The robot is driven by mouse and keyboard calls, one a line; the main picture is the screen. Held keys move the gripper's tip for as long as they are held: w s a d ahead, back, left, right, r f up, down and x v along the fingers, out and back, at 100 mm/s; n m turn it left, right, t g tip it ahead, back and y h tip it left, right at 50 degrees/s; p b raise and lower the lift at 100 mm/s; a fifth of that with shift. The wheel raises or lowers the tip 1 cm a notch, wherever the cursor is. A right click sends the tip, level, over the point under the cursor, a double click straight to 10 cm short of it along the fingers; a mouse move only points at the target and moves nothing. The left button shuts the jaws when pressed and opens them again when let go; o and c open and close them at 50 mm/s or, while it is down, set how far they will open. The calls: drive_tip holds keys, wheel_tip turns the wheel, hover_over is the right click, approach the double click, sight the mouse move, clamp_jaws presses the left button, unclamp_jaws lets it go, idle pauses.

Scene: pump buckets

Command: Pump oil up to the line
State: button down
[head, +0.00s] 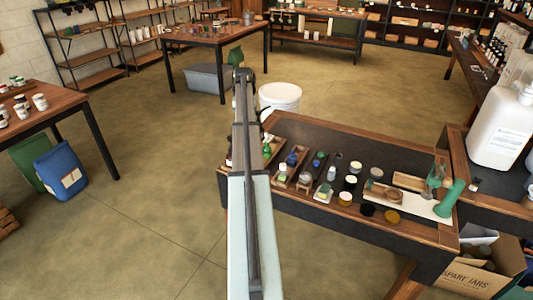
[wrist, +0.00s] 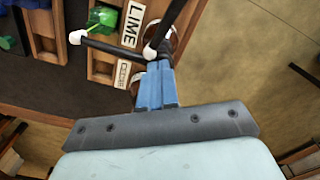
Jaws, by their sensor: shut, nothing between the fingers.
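In the wrist view my gripper (wrist: 160,88) has its blue fingers together, with nothing between them. Just beyond the fingertips are two dark pump-like rods (wrist: 112,48) with whitish ends. Whether the fingers touch them I cannot tell. Brown round vessels, partly hidden, stand behind them beside a label reading LIME (wrist: 133,24) and a smaller label (wrist: 124,73) that seems to read CEDAR. In the head view the green bottle (head: 267,151) is at the bench's left end; my arm hides my gripper. I see no fill line.
The dark-topped bench (head: 330,142) carries a blue bottle (head: 291,158), wooden holders, several jars, and a green stand (head: 449,199) at its right. A white bucket (head: 279,97) is behind it. A large white jug (head: 502,128) stands on the right table.

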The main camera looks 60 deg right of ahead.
drive_tip(key=shift+f, duration=0.3)
idle(0.5)
drive_tip(key=shift+r, duration=1.75)
drive_tip(key=shift+f, duration=0.15)
